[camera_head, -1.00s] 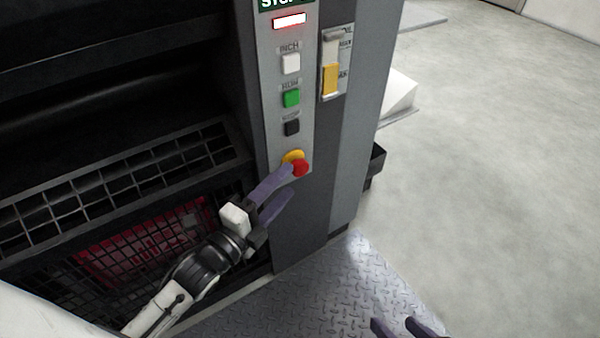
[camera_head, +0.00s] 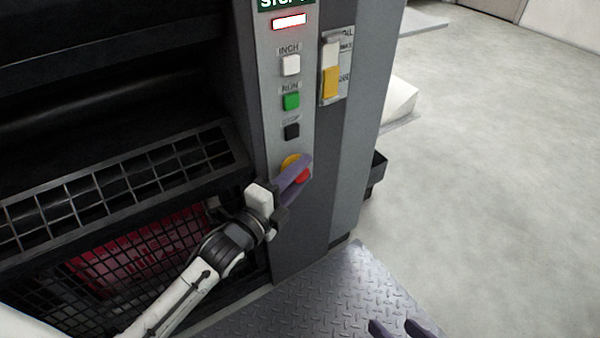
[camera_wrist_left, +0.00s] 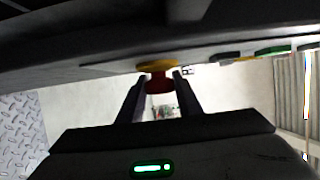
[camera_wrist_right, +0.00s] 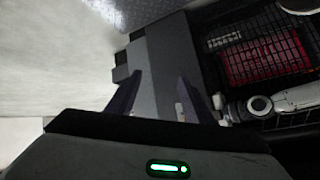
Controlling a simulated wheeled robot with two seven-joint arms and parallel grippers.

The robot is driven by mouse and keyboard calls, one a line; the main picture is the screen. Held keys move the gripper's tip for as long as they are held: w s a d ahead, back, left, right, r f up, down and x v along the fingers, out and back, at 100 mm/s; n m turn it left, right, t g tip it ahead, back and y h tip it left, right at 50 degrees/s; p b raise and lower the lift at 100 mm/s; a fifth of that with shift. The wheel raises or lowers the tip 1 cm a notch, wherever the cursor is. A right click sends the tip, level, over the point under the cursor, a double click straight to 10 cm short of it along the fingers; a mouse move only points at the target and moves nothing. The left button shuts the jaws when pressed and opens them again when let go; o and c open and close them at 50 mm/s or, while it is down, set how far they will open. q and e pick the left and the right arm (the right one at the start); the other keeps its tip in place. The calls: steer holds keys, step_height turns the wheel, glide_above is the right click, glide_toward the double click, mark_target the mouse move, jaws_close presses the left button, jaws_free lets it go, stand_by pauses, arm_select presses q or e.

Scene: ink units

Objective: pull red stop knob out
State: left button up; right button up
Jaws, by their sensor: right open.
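The red stop knob (camera_head: 304,177) sits on a yellow collar (camera_head: 289,161) low on the grey control strip. My left gripper (camera_head: 299,178) is at the knob, its purple fingers partly covering it. In the left wrist view the red knob (camera_wrist_left: 159,85) lies between the two fingertips (camera_wrist_left: 161,80), which are drawn in against its sides. The yellow collar is just behind it, against the panel. My right gripper (camera_head: 396,328) is open and empty at the bottom edge of the head view. Its spread fingers also show in the right wrist view (camera_wrist_right: 158,82).
Above the knob are black (camera_head: 292,131), green (camera_head: 291,101) and white (camera_head: 290,65) buttons. A yellow switch (camera_head: 331,83) is to their right. A mesh guard (camera_head: 120,185) stands left of the panel. A tread plate (camera_head: 330,295) lies below; open floor is right.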

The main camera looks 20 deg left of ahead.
arm_select(q)
jaws_close()
steer(key=shift+s+d+r+p, duration=0.15)
steer(key=shift+s+d+p, duration=0.25)
steer(key=shift+p, duration=0.25)
steer(key=shift+s+d+p, duration=0.15)
steer(key=shift+d+p, duration=0.1)
steer(key=shift+p, duration=0.05)
steer(key=shift+d+f, duration=0.15)
steer(key=shift+f, duration=0.05)
steer(key=o, duration=1)
jaws_free()
steer(key=shift+s, duration=0.1)
steer(key=shift+o, duration=0.2)
steer(key=shift+s, duration=0.15)
steer(key=p+v, duration=0.2)
steer(key=v, duration=0.8)
steer(key=shift+p, duration=0.3)
arm_select(e)
steer(key=d+f, duration=0.1)
steer(key=s+d+f+h, duration=0.1)
steer(key=shift+d+f+g+h, duration=0.15)
steer(key=shift+d+g+h, duration=0.15)
steer(key=shift+d+g, duration=0.1)
